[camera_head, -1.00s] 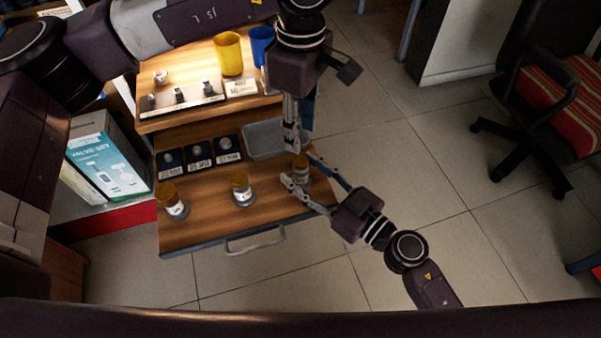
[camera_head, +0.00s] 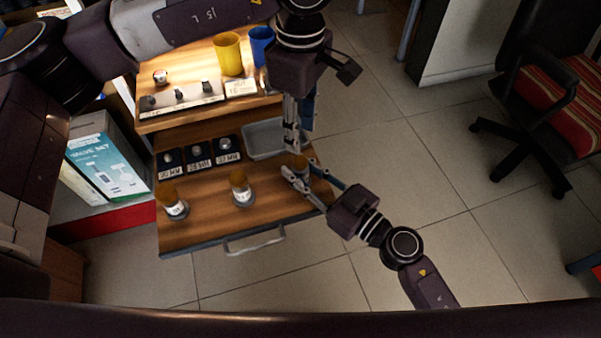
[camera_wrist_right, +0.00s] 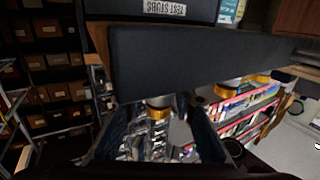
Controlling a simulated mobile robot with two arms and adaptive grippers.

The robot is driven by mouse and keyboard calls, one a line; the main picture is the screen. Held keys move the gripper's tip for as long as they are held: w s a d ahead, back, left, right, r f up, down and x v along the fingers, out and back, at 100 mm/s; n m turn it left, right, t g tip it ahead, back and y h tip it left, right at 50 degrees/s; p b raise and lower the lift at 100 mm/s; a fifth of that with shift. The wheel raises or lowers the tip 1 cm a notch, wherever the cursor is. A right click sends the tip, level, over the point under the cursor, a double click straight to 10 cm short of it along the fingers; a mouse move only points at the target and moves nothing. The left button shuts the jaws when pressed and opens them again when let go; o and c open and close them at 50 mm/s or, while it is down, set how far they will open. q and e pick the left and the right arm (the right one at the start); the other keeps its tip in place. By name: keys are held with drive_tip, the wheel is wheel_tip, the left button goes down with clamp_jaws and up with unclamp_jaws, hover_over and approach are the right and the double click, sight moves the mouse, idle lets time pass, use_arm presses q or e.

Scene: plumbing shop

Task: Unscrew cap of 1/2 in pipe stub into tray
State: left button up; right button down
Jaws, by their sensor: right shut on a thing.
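Three pipe stubs with amber caps stand on the wooden drawer. The right-hand stub (camera_head: 300,163) is between the fingers of my right gripper (camera_head: 298,170), which is shut on it from the lower right. In the right wrist view this stub's amber cap (camera_wrist_right: 158,112) shows between the dark fingers; whether they grip cap or body is unclear. My left gripper (camera_head: 298,148) points down just above this stub; its fingertip gap is hidden. The other stubs stand at the middle (camera_head: 242,190) and left (camera_head: 173,203). The grey tray (camera_head: 262,140) lies behind, partly covered by my left gripper.
Behind the stubs are several small dark labelled holders (camera_head: 198,158). On the worktop above stand a yellow cup (camera_head: 228,54), a blue cup (camera_head: 261,42) and a strip of small fittings (camera_head: 182,103). The drawer handle (camera_head: 254,241) juts out in front.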

sight(301, 160)
use_arm(q)
drive_tip(key=m, duration=2.2)
drive_tip(key=shift+m, duration=0.3)
drive_tip(key=shift+f, duration=4)
